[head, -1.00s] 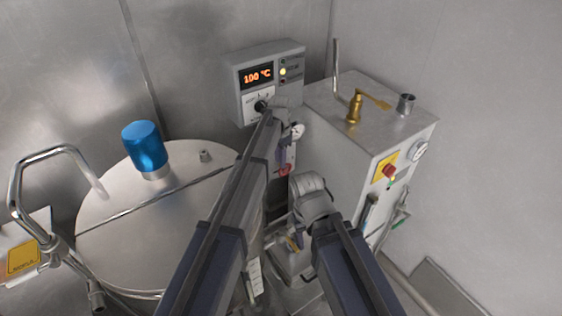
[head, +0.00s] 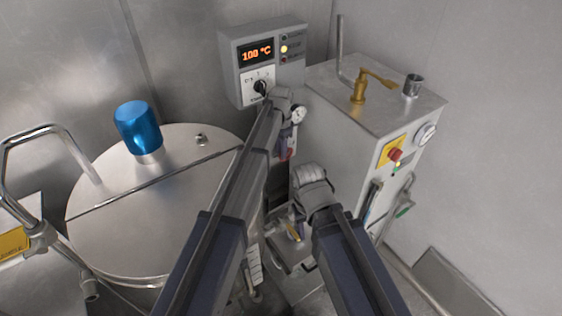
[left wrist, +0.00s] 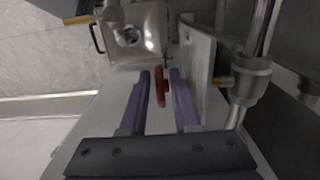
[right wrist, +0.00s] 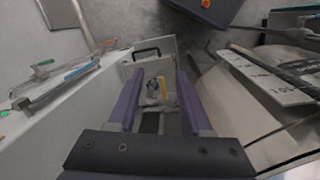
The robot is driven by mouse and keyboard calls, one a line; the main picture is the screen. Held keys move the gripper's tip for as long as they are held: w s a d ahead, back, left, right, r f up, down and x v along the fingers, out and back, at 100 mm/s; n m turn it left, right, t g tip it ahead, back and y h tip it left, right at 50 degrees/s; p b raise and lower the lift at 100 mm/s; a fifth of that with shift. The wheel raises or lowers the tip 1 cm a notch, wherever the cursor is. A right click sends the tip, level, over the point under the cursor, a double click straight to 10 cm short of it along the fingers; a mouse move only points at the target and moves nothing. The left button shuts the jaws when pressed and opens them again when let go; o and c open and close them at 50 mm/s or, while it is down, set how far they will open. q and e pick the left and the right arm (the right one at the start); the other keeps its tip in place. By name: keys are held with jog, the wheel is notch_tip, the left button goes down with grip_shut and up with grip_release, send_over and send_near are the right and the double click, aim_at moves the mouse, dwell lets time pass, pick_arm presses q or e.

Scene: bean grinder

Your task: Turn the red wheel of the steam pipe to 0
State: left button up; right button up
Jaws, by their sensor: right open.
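The red wheel (left wrist: 161,85) shows nearly edge-on between my left gripper's fingers in the left wrist view. My left gripper (left wrist: 160,78) is open, with a small gap on each side of the wheel. In the head view the purple fingers of my left gripper (head: 284,146) point down below the gauge and hide most of the wheel; a bit of red (head: 291,155) shows beside them. My right gripper (right wrist: 159,72) is open and empty. A yellow-handled part (right wrist: 171,92) lies farther off, framed by its fingers. The steam pipe itself is hard to make out.
A control box (head: 263,60) reads 100 °C. A small gauge (head: 299,114) sits under it. A white cabinet (head: 365,135) with a brass tap (head: 358,85) stands right; a steel drum (head: 120,220) stands left. A scale plate marked 100 (right wrist: 270,80) is right in the right wrist view.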

pick_arm(q)
jog(key=shift+f+b, duration=0.9)
jog(key=shift+f, duration=0.5)
pick_arm(e)
notch_tip(320, 180, down, 3)
jog(key=shift+r, duration=0.1)
pick_arm(q)
jog(key=shift+c, duration=0.3)
grip_shut()
